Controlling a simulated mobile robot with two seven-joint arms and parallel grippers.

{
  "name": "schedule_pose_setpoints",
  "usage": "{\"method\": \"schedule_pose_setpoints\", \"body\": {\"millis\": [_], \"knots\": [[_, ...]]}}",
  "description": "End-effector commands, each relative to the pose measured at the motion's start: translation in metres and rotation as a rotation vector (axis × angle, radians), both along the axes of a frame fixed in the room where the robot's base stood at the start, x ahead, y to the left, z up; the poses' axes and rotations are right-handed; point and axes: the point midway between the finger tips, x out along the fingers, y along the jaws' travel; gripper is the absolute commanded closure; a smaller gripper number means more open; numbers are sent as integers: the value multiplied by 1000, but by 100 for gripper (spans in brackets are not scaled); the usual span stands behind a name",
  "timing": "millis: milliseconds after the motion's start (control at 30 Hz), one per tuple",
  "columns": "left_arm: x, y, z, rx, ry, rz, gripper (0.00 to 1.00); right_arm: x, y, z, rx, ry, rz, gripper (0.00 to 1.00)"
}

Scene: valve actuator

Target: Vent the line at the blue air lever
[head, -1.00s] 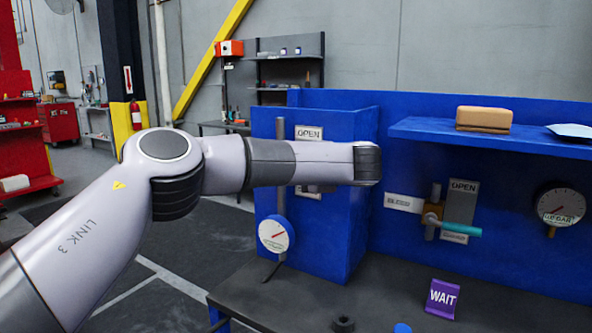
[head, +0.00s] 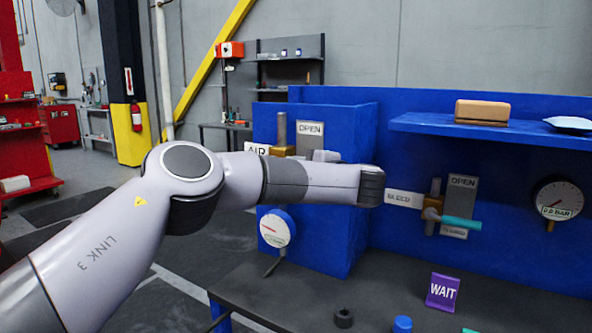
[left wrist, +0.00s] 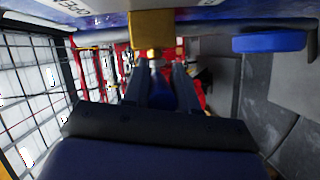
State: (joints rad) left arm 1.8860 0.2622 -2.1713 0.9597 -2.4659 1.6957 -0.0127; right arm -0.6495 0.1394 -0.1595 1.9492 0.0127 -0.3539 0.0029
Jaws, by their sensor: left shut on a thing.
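The air valve's brass body (head: 284,151) sits on the blue cabinet's front, beside the AIR label (head: 257,149) and OPEN plate (head: 310,135). My left arm crosses in front and hides the lever in the head view. In the left wrist view, the brass body (left wrist: 152,30) is at the top, and the blue air lever (left wrist: 163,92) lies between my left fingers (left wrist: 164,82), which are shut on it. The round air gauge (head: 276,230) is below my forearm, its red needle pointing up-left. My right gripper is in neither view.
A bleed valve with a teal handle (head: 461,222) and a second gauge (head: 558,201) are to the right. A shelf (head: 430,125) carries a brown box (head: 482,111). A purple WAIT sign (head: 442,292) and blue cap (head: 403,325) are on the dark bench (head: 380,280).

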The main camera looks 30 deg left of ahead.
Motion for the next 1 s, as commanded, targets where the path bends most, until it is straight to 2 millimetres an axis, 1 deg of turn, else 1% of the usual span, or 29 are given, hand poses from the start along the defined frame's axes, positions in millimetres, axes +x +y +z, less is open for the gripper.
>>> {"method": "schedule_pose_setpoints", "body": {"millis": [33, 100, 333, 433, 533, 800, 900, 1000], "knots": [[0, 0, -2, 8, 9, 0, 69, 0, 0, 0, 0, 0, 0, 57], [0, 0, -2, 8, 8, 0, 52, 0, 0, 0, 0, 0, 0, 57], [0, 0, -1, 5, 5, 1, 52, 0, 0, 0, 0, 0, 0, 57], [-1, -4, -1, 3, 5, 0, 52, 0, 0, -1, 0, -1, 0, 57], [-5, -15, -1, 3, 4, -2, 52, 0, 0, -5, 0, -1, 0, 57], [-22, -54, 2, 5, 5, -2, 52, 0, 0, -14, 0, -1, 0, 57], [-26, -62, 4, 6, 6, -1, 52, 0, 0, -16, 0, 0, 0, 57], [-27, -66, 4, 6, 6, 0, 52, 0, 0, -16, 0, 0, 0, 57]]}}
